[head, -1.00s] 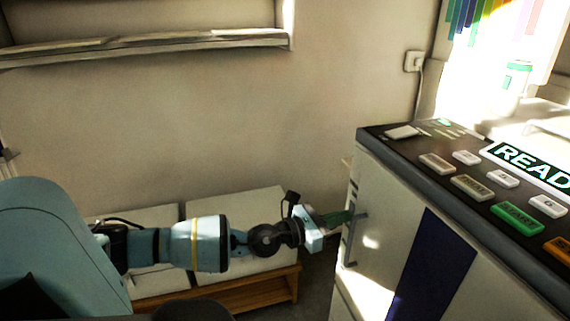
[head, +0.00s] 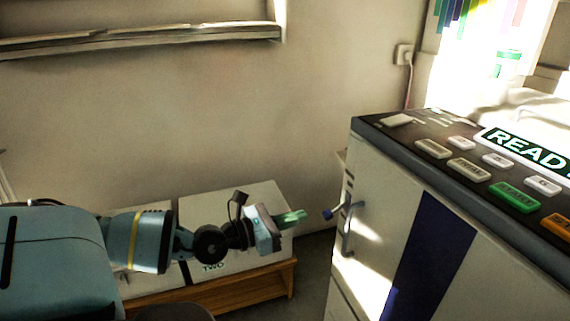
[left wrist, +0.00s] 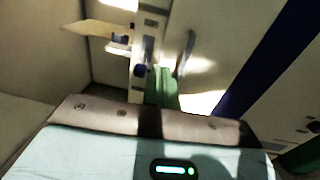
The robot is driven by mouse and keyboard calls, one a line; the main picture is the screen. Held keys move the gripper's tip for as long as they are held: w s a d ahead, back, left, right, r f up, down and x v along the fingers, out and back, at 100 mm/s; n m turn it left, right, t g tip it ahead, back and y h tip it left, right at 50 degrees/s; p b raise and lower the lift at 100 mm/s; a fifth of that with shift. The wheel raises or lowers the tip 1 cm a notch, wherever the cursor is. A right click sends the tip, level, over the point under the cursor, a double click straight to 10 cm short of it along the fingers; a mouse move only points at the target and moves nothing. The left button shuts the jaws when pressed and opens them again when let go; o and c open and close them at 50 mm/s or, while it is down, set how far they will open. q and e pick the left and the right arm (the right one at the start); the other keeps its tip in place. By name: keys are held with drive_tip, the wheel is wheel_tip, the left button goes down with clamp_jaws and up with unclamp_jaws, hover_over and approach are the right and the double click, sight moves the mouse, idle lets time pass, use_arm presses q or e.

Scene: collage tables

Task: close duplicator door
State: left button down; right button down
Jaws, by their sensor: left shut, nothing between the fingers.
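The duplicator (head: 375,137) stands at the right in the head view. Its pale front door (head: 385,200) has a dark blue stripe and a vertical metal handle (head: 348,232). I cannot tell whether the door is fully flush. My right gripper is out of view.
Pale boxes (head: 240,208) sit on a low wooden stand (head: 245,283) behind and below my left arm. A wall shelf (head: 130,39) is at upper left. A narrow strip of dark floor (head: 315,265) separates stand and duplicator.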

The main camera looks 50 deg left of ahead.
use_arm(q)
drive_tip(key=shift+p+v, duration=0.3)
drive_tip(key=shift+v, duration=0.85)
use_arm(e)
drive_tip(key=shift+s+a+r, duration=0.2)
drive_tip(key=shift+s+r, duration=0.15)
use_arm(q)
drive_tip(key=shift+a, duration=0.1)
